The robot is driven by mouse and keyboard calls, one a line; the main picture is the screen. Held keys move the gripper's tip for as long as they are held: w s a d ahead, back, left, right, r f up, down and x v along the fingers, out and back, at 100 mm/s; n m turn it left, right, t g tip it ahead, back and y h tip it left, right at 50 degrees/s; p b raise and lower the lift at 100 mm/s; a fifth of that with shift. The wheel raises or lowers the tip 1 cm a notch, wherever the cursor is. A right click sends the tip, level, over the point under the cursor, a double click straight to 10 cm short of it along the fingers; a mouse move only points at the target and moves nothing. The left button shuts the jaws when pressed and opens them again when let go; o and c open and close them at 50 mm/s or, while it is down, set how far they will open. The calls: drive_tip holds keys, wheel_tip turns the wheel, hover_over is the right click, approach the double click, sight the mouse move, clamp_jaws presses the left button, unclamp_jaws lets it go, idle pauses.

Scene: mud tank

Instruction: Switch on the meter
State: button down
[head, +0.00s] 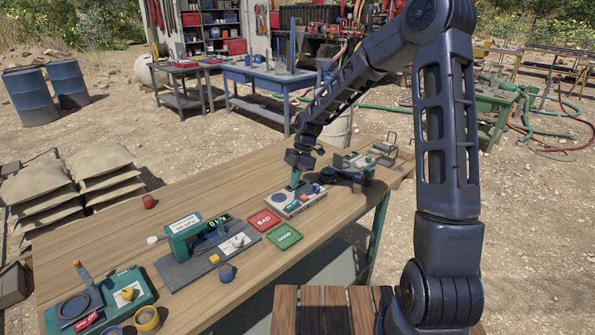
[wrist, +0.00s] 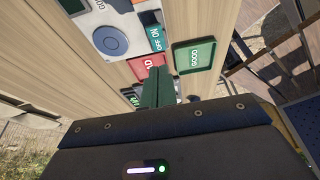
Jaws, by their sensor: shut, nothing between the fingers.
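A pale grey box with a round blue-grey pad (head: 283,211), which looks like the meter, lies on the bench. It also shows at the top of the wrist view (wrist: 95,29), with a teal OFF/ON label (wrist: 155,37) on its near edge. My gripper (head: 296,181) is over this box, fingers pointing down. In the wrist view the green fingers of my gripper (wrist: 157,74) are shut and empty, below the label in the picture. I cannot tell whether they touch the box. The switch position is unclear.
A green press (head: 187,237) with a display and a green unit with a red ON/OFF label (head: 125,286) stand to the left. More small items stand right of the box.

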sight(296, 201)
wheel_tip(296, 201, down, 5)
drive_tip(key=shift+w+d+r, duration=0.1)
drive_tip(key=shift+d, duration=0.05)
drive_tip(key=shift+w+d+f, duration=0.2)
drive_tip(key=shift+f, duration=0.45)
drive_tip(key=shift+w+d+f, duration=0.1)
drive_tip(key=shift+w+d+f+g+y, duration=0.25)
drive_tip(key=shift+f+g+y, duration=0.15)
drive_tip(key=shift+g+y, duration=0.1)
drive_tip(key=shift+s+a, duration=0.1)
drive_tip(key=shift+a+r, duration=0.1)
drive_tip(key=shift+s+a+r, duration=0.3)
drive_tip(key=shift+s+a, duration=0.1)
drive_tip(key=shift+s, duration=0.05)
